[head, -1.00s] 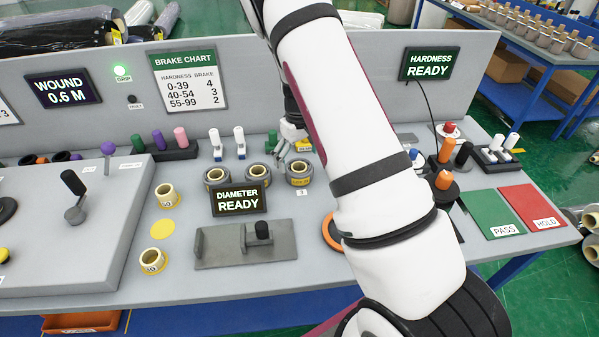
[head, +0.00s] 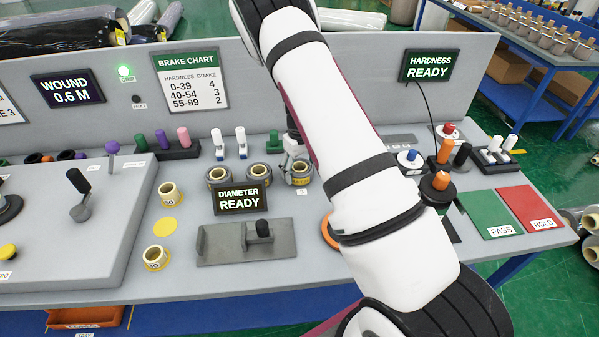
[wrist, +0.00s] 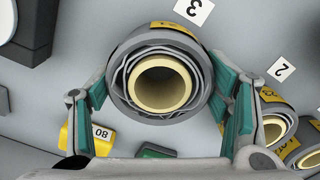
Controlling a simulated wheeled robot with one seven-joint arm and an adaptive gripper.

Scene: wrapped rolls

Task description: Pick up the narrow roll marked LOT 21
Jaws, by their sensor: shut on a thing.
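The narrow roll (wrist: 203,72) is a grey wrapped ring with a cream core, and it stands upright at the table label 3. A yellow label on its far rim shows in the wrist view, upside down and partly cut off, and seems to read 21. My gripper (wrist: 163,90) has its teal pads against both sides of this roll and is shut on it. In the head view the roll (head: 300,181) is the rightmost of three, partly covered by my gripper (head: 297,160). I cannot tell any lift off the table.
Two similar rolls (head: 219,178) (head: 257,172) stand to the left, behind the diameter display (head: 241,198). In the wrist view neighbouring rolls (wrist: 273,130) sit close to the right finger.

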